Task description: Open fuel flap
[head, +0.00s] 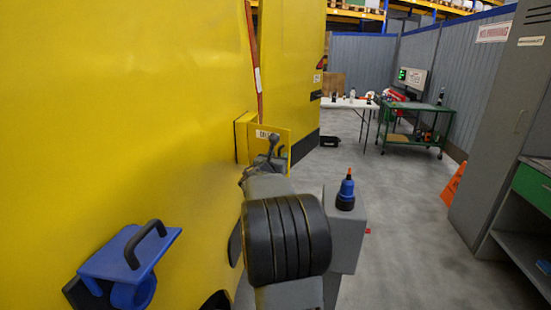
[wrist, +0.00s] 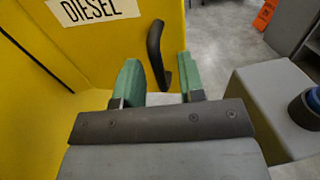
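The yellow fuel flap (head: 268,142) stands out from the yellow vehicle side in the head view, swung outward at an angle. In the wrist view the flap (wrist: 105,45) bears a DIESEL label (wrist: 92,10) and a curved black handle (wrist: 155,50). My gripper (wrist: 158,75) is open, its green fingers apart on either side of the handle's lower part. Gaps show between handle and fingers; I cannot tell whether either touches. In the head view my gripper (head: 267,160) is in front of the flap, partly hidden by my arm.
A blue bracket with a black handle (head: 130,258) sits on the yellow side at lower left. A grey box (head: 347,240) with a blue-orange item (head: 346,190) on top stands right of my arm. Beyond are a green cart (head: 418,122) and grey cabinet (head: 500,130); open floor lies between.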

